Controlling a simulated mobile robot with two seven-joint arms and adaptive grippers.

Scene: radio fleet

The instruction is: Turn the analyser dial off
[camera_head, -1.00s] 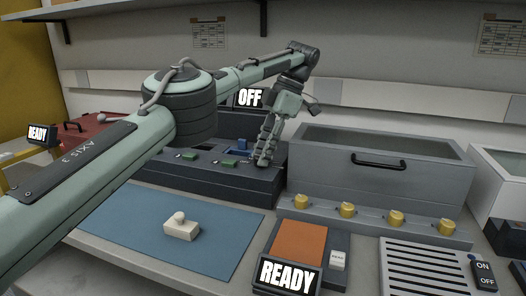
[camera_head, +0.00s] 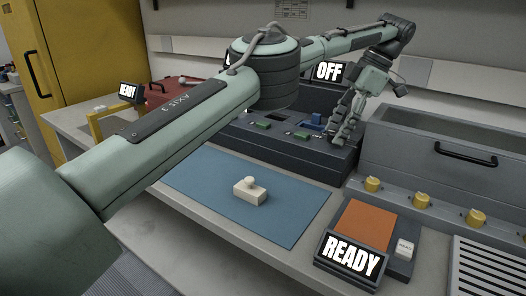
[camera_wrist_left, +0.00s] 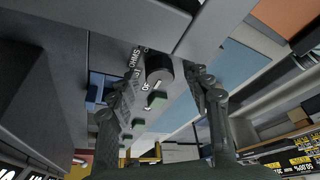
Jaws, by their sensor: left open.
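The analyser (camera_head: 270,150) is a dark grey box at the back of the bench, with green and blue pieces on its top. A screen (camera_head: 328,72) behind it reads OFF. My left gripper (camera_head: 338,140) points down at the analyser's right end. In the left wrist view the dark round dial (camera_wrist_left: 158,68) shows between the two fingers of my open left gripper (camera_wrist_left: 162,82), with white lettering including OHMS beside it. I cannot tell whether the fingers touch the dial. In the head view the dial is hidden by the fingers. My right gripper is not in view.
A grey basin (camera_head: 425,150) with a black handle stands right of the analyser. Yellow knobs (camera_head: 421,200) line its front. A blue mat (camera_head: 215,190) with a cream block (camera_head: 250,191) lies in front. A READY screen (camera_head: 351,262) stands by an orange pad (camera_head: 365,222).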

